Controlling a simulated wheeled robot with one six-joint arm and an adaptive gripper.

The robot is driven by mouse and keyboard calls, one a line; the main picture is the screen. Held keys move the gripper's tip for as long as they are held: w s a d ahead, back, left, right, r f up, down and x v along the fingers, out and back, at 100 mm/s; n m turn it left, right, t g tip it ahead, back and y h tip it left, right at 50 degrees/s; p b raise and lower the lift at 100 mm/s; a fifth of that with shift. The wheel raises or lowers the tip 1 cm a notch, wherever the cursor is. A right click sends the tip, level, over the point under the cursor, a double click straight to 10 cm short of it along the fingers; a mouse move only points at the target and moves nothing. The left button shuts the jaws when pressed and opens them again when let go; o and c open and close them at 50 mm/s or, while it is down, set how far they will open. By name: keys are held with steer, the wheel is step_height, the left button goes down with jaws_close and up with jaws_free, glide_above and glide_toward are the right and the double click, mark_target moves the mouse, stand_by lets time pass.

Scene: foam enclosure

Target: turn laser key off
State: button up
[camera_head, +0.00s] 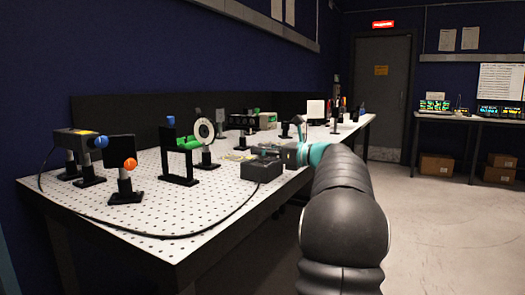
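A small dark box (262,169) sits near the front edge of the white perforated optical table (150,212). A black cable runs from it to the grey laser-like unit (76,144) at the table's left end. No key can be made out on the box; it is too small or hidden. My arm reaches in from the lower right. My gripper (268,152) is at the top right of the box, very close to it. Contact cannot be told. The fingers are small and dark against the box, so their opening is unclear.
Optic mounts stand on the table, including a black frame (179,157), a round white-rimmed mount (204,131) and a post with an orange knob (126,180). A dark panel (120,110) backs the table. The floor (440,218) at right is clear. A side bench (478,119) stands beyond.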

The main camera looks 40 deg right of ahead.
steer(key=v, duration=1.2)
stand_by(0.6)
